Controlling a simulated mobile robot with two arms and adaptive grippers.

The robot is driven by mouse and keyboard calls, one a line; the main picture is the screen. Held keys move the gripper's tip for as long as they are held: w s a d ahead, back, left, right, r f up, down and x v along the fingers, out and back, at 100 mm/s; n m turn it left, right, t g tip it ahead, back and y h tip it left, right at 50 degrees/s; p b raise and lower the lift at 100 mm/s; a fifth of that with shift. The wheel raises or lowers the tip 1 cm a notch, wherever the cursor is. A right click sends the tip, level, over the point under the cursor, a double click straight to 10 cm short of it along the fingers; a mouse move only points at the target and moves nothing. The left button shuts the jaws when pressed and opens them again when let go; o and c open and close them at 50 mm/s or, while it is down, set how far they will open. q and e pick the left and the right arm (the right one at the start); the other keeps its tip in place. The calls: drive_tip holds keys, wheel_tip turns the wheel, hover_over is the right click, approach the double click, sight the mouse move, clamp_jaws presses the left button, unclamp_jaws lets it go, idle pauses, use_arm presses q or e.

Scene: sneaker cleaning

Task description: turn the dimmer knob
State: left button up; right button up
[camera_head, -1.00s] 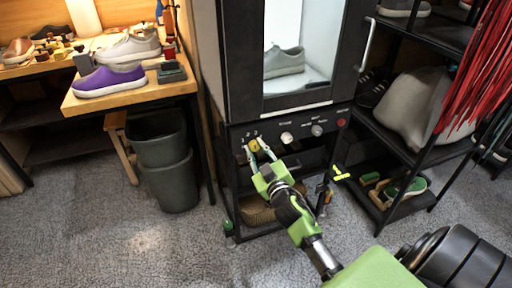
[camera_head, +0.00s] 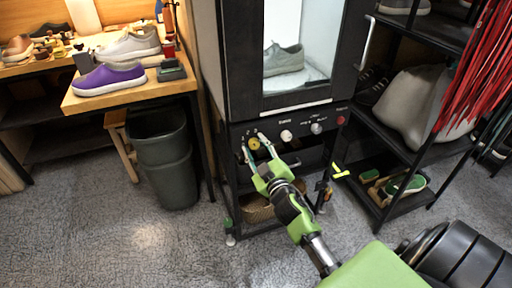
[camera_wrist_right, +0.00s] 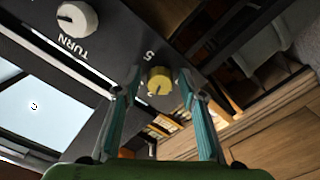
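The yellow dimmer knob (camera_head: 253,143) is at the left end of the black control panel (camera_head: 270,131), below the glass-fronted cabinet. Small number marks stand around it. In the right wrist view the knob (camera_wrist_right: 160,80) shows a dark pointer line and sits between the fingertips. My right gripper (camera_head: 255,144) has one finger on each side of the knob. In the wrist view the right gripper (camera_wrist_right: 160,75) is open, with a narrow gap visible between each fingertip and the knob. My left gripper is not in view.
A white knob (camera_head: 286,136), a grey knob (camera_head: 316,129) and a red button (camera_head: 340,120) are to the right on the panel. A grey shoe (camera_head: 283,60) stands inside the cabinet. A bin (camera_head: 165,165) is at left and a black shelf at right.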

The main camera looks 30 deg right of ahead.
idle(0.3)
drive_tip(key=v, duration=1.2)
drive_tip(key=shift+a, duration=0.1)
